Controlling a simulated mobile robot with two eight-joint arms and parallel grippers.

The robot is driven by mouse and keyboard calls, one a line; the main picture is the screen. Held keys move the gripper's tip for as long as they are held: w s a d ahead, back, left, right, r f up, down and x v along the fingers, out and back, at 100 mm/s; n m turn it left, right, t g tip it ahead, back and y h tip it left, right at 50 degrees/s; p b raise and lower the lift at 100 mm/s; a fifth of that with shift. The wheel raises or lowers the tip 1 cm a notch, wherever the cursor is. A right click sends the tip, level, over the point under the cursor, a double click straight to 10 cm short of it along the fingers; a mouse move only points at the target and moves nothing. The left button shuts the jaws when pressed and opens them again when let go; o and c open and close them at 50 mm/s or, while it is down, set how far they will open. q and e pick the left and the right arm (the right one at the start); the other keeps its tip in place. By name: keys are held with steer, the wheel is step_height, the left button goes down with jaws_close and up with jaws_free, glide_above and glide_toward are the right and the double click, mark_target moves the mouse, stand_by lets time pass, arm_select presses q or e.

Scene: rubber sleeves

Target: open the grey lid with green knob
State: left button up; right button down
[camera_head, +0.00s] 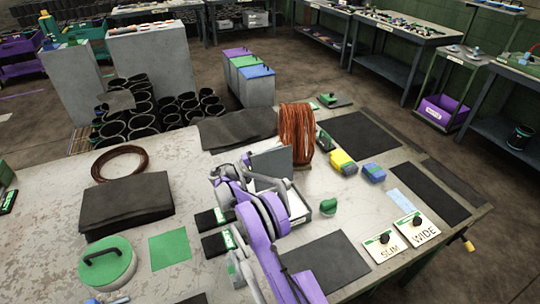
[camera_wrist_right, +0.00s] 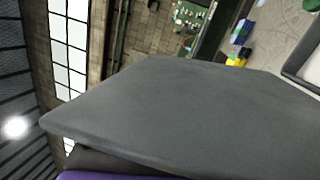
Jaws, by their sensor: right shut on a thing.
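The grey lid (camera_head: 272,161) stands steeply tilted at the middle of the table, above the back of an open box (camera_head: 299,208) with pale walls. It also fills much of the right wrist view (camera_wrist_right: 190,115) as a broad grey panel. My right gripper (camera_head: 247,160) is at the lid's left edge and is shut on it. The green knob is not clearly visible on the lid; the gripper may hide it. My purple right arm covers part of the box. My left gripper is not in view.
A copper coil (camera_head: 297,134) stands just behind the lid. A green round piece (camera_head: 328,206) lies right of the box, with yellow (camera_head: 342,161) and blue (camera_head: 374,172) blocks farther back. SLIM (camera_head: 385,247) and WIDE (camera_head: 417,230) signs stand at right.

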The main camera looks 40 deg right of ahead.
steer(key=shift+s+a+m, duration=0.1)
steer(key=shift+s+m, duration=0.15)
steer(key=shift+m, duration=0.05)
steer(key=shift+s+a+r+m+g, duration=0.15)
steer(key=shift+s+a+m+g, duration=0.1)
steer(key=shift+s+m+g, duration=0.05)
steer(key=shift+s+r, duration=0.1)
steer(key=shift+d, duration=0.1)
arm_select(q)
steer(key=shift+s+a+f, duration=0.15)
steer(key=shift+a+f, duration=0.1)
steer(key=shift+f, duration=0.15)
arm_select(e)
steer(key=c, duration=0.5)
jaws_free()
steer(key=shift+c, duration=0.2)
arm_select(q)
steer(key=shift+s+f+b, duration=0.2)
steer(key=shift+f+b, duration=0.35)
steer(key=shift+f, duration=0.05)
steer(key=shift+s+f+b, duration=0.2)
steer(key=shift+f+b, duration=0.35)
arm_select(e)
steer(key=v, duration=1)
steer(key=shift+w+a, duration=0.2)
steer(key=shift+a, duration=0.2)
